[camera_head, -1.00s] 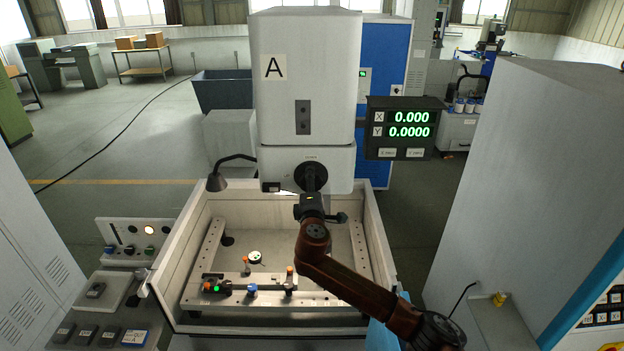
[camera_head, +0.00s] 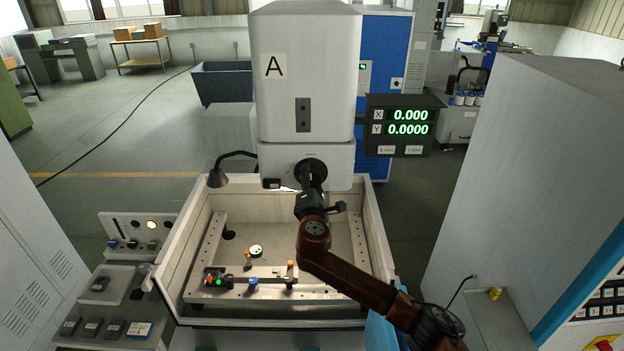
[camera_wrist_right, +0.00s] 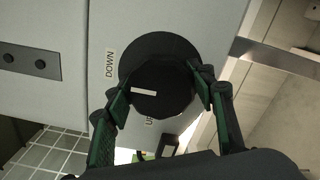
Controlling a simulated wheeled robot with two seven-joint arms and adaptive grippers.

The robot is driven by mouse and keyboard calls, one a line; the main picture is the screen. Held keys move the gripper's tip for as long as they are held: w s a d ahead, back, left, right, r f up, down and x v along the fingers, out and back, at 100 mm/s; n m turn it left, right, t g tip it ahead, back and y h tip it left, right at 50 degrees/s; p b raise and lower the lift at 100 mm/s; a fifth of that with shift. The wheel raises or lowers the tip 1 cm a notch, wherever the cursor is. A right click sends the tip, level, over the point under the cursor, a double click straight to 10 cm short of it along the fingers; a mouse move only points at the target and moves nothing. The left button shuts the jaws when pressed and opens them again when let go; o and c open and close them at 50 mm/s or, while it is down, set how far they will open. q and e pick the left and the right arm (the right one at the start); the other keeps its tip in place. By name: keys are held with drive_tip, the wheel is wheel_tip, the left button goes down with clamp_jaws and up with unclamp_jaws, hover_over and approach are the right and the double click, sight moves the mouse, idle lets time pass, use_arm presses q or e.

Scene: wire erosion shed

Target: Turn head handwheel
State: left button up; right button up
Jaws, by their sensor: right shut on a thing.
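The head handwheel (camera_head: 312,172) is a black round knob on the front of the white machine head (camera_head: 274,160). In the right wrist view the handwheel (camera_wrist_right: 160,90) shows a white mark on its face, with a "DOWN" label beside it and a partly hidden "UP" label. My right gripper (camera_head: 311,188) reaches up to the handwheel from below. In the wrist view its two green-edged fingers sit on either side of the knob, and the gripper (camera_wrist_right: 162,98) is shut on it. My left gripper is not in view.
A work tank (camera_head: 372,235) with clamps and small parts lies below the head. A bent lamp (camera_head: 218,176) stands to the left of the head. A large grey cabinet (camera_head: 540,150) stands at the right.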

drive_tip(key=o, duration=1.2)
drive_tip(key=shift+s, duration=0.1)
drive_tip(key=s, duration=1.1)
drive_tip(key=shift+s, duration=0.4)
